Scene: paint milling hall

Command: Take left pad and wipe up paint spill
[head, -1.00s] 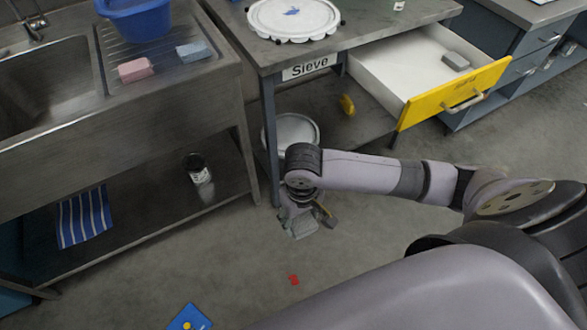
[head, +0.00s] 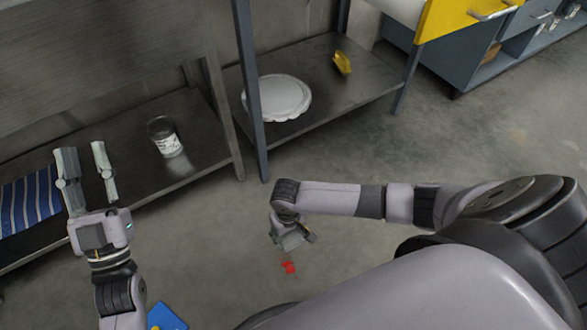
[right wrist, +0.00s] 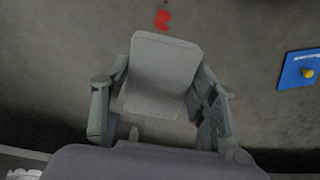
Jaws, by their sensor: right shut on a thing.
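The red paint spill (head: 290,267) is a small patch on the grey floor. It also shows at the top of the right wrist view (right wrist: 163,18). My right gripper (head: 293,238) is low over the floor, just beyond the spill in the head view. In the right wrist view it is shut on a grey pad (right wrist: 163,75), with a finger at each side. The pad and the spill appear apart there; the pad's height above the floor is hard to tell. My left gripper (head: 82,150) is open and empty in front of the sink's lower shelf.
A blue item with a yellow spot (head: 165,318) lies on the floor left of the spill. A glass jar (head: 164,137) and a striped cloth (head: 30,205) are on the lower shelf. A white round sieve (head: 277,97) and a yellow object (head: 342,62) occupy the other shelf.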

